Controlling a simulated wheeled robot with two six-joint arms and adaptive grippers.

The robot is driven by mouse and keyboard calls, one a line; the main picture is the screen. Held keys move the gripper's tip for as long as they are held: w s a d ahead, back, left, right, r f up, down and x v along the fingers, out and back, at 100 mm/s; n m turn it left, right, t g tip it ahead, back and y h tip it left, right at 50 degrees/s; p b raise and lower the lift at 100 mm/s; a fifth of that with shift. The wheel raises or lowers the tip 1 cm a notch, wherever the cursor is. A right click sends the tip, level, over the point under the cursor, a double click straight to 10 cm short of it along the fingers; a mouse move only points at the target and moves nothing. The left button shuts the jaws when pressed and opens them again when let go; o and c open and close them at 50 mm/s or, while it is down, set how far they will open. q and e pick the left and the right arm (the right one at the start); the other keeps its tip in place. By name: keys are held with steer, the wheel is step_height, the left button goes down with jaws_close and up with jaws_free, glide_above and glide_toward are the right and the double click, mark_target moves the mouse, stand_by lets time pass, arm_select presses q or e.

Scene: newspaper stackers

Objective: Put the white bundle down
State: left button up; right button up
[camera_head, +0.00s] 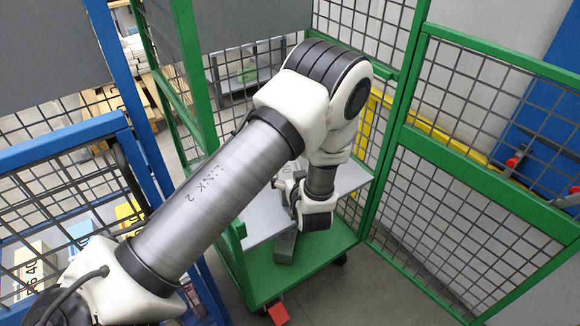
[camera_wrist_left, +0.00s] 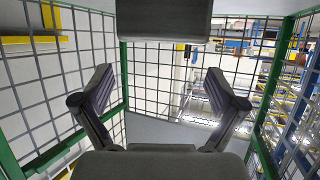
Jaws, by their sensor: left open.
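My left arm reaches into a green mesh trolley (camera_head: 318,270) in the head view. My left wrist hangs over its grey shelf (camera_head: 347,179), and the hand is mostly hidden behind the arm there. In the left wrist view my left gripper (camera_wrist_left: 160,98) is open, its two fingers spread wide with nothing between them. I cannot pick out the white bundle for certain in either view; the arm covers much of the shelf. My right gripper does not show.
Green mesh panels (camera_head: 480,190) stand close on the right of the arm. A blue mesh cart (camera_head: 62,146) at the left holds several coloured blocks, one of them yellow (camera_head: 128,214). Mesh walls (camera_wrist_left: 60,95) also surround the hand in the left wrist view.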

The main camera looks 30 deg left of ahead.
arm_select(q)
steer(key=v, duration=0.4)
steer(key=shift+s+d+r, duration=0.2)
steer(key=shift+s, duration=0.1)
stand_by(1.0)
